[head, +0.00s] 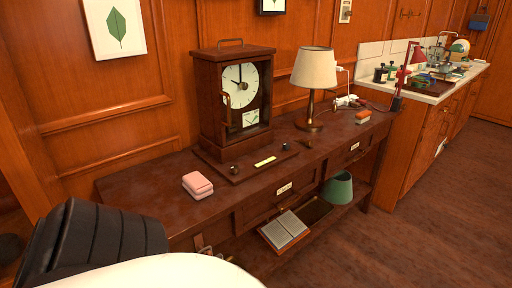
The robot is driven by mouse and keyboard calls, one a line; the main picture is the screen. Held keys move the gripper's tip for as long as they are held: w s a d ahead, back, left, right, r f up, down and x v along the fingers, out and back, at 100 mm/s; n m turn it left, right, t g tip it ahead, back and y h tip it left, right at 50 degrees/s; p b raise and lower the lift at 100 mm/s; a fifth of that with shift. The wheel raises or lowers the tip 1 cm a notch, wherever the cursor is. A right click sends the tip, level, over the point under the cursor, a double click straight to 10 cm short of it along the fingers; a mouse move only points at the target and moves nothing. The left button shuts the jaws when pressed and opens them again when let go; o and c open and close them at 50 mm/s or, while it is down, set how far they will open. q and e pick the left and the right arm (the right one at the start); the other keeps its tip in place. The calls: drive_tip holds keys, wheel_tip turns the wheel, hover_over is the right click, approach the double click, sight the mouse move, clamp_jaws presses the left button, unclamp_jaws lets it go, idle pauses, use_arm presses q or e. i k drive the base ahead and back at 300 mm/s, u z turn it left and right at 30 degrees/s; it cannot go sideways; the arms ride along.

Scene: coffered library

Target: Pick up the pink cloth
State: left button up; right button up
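The pink cloth (198,186) is a small folded pad lying near the front left of the dark wooden console table (147,188). It sits in front of the clock's wooden base and looks apart from it. Neither of my grippers shows in the head view. Nothing is seen touching the cloth.
A wooden clock (233,100) and a lamp (313,70) stand behind and right of the cloth. An orange block (363,117) lies at the table's right end. The tabletop left of the cloth is clear.

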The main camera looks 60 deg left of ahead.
sight(194, 183)
drive_tip(key=i, duration=0.85)
drive_tip(key=u, duration=2.9)
